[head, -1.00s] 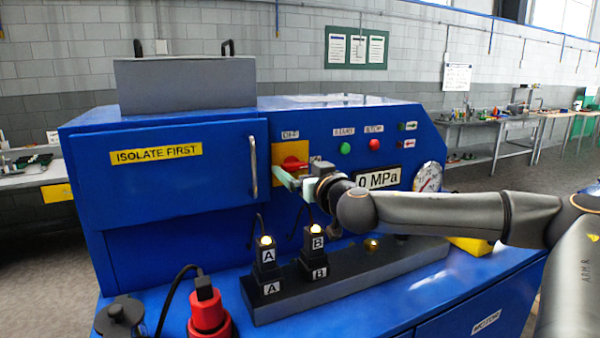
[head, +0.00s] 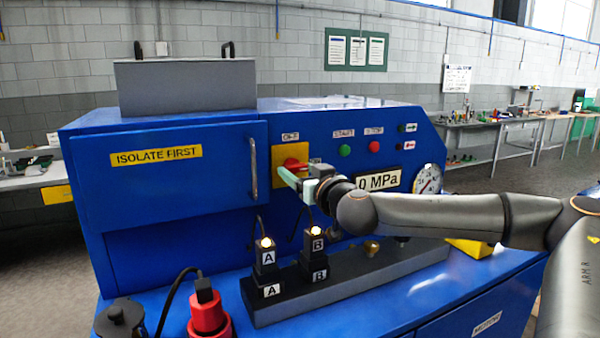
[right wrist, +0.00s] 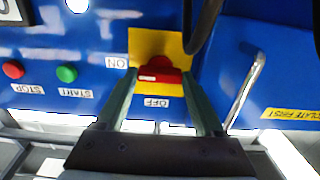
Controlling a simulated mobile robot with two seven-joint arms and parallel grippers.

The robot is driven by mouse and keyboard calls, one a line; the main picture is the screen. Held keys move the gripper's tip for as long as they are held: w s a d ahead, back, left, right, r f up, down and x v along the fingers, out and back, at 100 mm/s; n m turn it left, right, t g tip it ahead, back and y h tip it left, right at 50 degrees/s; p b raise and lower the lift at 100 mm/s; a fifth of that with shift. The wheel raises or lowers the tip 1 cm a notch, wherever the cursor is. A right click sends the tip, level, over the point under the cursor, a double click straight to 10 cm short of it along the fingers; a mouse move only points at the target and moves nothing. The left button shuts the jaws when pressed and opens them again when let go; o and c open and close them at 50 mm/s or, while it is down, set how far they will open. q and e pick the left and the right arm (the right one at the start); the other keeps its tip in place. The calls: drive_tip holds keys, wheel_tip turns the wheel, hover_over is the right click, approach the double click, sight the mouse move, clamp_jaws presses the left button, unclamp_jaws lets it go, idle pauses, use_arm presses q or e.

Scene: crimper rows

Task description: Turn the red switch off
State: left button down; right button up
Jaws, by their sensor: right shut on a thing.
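The red switch (head: 295,164) is on a yellow plate (head: 277,165) on the blue machine's front, below an OFF label. In the right wrist view, which is upside down, the red handle (right wrist: 160,75) lies crosswise, with OFF below it and ON to its left. My right gripper (head: 288,174) is at the switch in the head view. Its pale green fingers (right wrist: 160,74) are at the two ends of the red handle and shut on it. They partly hide the switch in the head view. My left gripper is not in view.
A cabinet door handle (head: 253,168) is just left of the plate. Green (head: 345,151) and red (head: 374,146) buttons are to the right. Below the gripper stand black plugs (head: 313,262) with lit tops on a dark bar (head: 375,275).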

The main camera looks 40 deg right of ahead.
drive_tip(key=n+b, duration=0.2)
drive_tip(key=n, duration=0.1)
drive_tip(key=shift+f+n, duration=0.1)
drive_tip(key=shift+n, duration=0.2)
drive_tip(key=n, duration=0.3)
drive_tip(key=shift+n+b, duration=0.3)
drive_tip(key=shift+b, duration=0.05)
drive_tip(key=n, duration=1)
drive_tip(key=shift+n, duration=0.3)
drive_tip(key=o, duration=1.4)
drive_tip(key=shift+s, duration=0.1)
